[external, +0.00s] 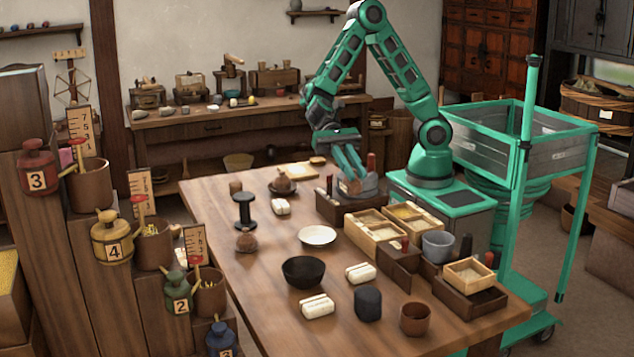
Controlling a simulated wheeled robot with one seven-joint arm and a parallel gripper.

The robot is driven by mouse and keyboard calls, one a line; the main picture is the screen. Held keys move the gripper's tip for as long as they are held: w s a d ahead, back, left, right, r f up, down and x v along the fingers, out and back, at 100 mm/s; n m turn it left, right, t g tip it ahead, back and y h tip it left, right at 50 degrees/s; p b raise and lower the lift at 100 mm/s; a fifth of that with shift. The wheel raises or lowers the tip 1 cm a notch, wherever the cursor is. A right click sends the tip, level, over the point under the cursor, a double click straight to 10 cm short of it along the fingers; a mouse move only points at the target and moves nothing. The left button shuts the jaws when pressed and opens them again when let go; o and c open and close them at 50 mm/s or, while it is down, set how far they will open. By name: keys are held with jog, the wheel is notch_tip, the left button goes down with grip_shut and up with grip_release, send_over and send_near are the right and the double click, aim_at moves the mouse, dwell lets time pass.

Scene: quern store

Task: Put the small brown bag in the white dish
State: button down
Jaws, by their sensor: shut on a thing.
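The white dish (317,237) lies on the middle of the wooden table, and it looks empty. My gripper (351,182) is low at the back right of the dish, well apart from it. It is shut on a small brownish thing (353,187), mostly hidden by the fingers, in front of a grey round object. I cannot tell whether this is a bag. A small brown bag-like lump (246,242) stands on the table left of the dish. Another brown lump (283,184) sits on a dark plate farther back.
A black bowl (304,272), white blocks (317,306) and a black spool (244,211) stand around the dish. Wooden boxes (375,233) and a grey cup (438,247) crowd the right side. The table's front left is clear.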

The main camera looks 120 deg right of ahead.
aim_at(361, 193)
jog(key=shift+s+a+r+n+g, duration=0.1)
jog(key=shift+s+a+n+g, duration=0.25)
jog(key=shift+s+a, duration=0.3)
jog(key=f, duration=0.4)
jog(key=shift+w+d+f, duration=0.1)
jog(key=shift+d+f, duration=0.1)
jog(key=shift+f, duration=0.05)
jog(key=shift+w+d+f, duration=0.1)
jog(key=shift+f, duration=0.2)
jog(key=shift+w+d+f, duration=1.2)
jog(key=shift+d+f, duration=0.25)
jog(key=shift+f, duration=0.4)
jog(key=shift+w+d+f, duration=1.25)
jog(key=shift+d+f, duration=0.25)
jog(key=shift+f, duration=0.3)
jog(key=shift+w+d+f, duration=1.2)
jog(key=shift+d+f, duration=0.25)
jog(key=shift+f, duration=0.4)
jog(key=shift+f, duration=0.2)
jog(key=c, duration=2)
grip_release()
jog(key=o, duration=0.3)
jog(key=shift+o, duration=0.2)
